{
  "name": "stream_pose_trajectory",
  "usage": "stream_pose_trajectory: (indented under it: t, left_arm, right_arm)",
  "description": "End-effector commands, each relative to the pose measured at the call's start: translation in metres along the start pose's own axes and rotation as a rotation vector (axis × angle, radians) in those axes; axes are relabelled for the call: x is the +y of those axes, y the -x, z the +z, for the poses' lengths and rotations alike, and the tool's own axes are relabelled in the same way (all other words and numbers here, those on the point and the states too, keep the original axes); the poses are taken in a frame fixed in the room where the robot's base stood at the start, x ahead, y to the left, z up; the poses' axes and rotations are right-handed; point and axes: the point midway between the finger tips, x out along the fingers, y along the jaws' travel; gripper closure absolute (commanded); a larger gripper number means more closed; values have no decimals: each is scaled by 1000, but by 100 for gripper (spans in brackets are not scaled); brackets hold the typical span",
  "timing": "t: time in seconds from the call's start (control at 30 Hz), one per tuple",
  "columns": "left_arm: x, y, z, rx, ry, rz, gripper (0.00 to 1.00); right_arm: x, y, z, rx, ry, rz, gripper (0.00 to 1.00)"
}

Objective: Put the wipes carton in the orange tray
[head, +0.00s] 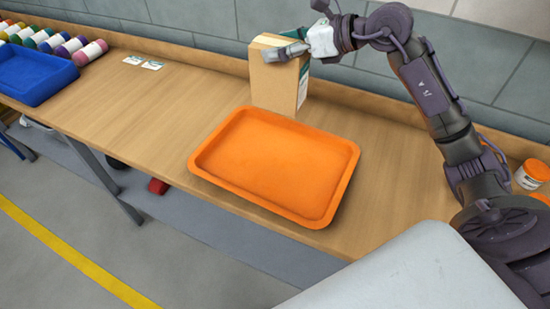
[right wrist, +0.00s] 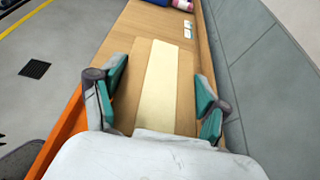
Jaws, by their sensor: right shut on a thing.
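The wipes carton (head: 275,83) is a tan box with a pale strip along its top and a white and green side. It is upright at the back of the bench, behind the orange tray (head: 205,160), which is empty. My right gripper (head: 290,44) is shut on the top of the carton. In the right wrist view the carton's top (right wrist: 160,85) lies between the green finger pads of the gripper (right wrist: 160,100). I cannot tell whether the carton's base touches the bench. My left gripper is not in view.
The wooden bench (head: 150,110) is clear left of the orange tray. A blue tray (head: 35,75) and several coloured rolls (head: 55,42) are at the far left. Two small cards (head: 142,62) lie near the wall (head: 210,15). Orange and white jars (head: 531,174) stand at the right.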

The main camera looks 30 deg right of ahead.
Motion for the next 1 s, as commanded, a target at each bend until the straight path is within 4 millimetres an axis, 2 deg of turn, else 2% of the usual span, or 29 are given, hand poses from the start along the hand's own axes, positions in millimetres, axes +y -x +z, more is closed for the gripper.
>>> stream_pose_trajectory:
  t: [0.03, 0.1, 0.27, 0.6, 0.7, 0.87, 1.0]
  left_arm:
    - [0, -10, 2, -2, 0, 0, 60]
    - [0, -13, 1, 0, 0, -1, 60]
    - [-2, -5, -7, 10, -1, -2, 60]
    - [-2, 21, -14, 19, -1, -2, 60]
    - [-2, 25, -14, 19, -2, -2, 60]
    - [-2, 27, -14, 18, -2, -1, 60]
    - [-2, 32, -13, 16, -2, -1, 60]
  right_arm:
    - [0, -3, -8, -4, 1, -1, 95]
    - [0, -5, -11, -4, 1, -1, 95]
    - [10, -22, -13, -4, -1, 5, 95]
    - [50, -95, -28, -6, -2, 4, 95]
    - [58, -110, -33, -4, -2, 2, 95]
    - [63, -121, -37, -4, 1, 0, 95]
    - [64, -128, -53, 0, -4, 1, 95]
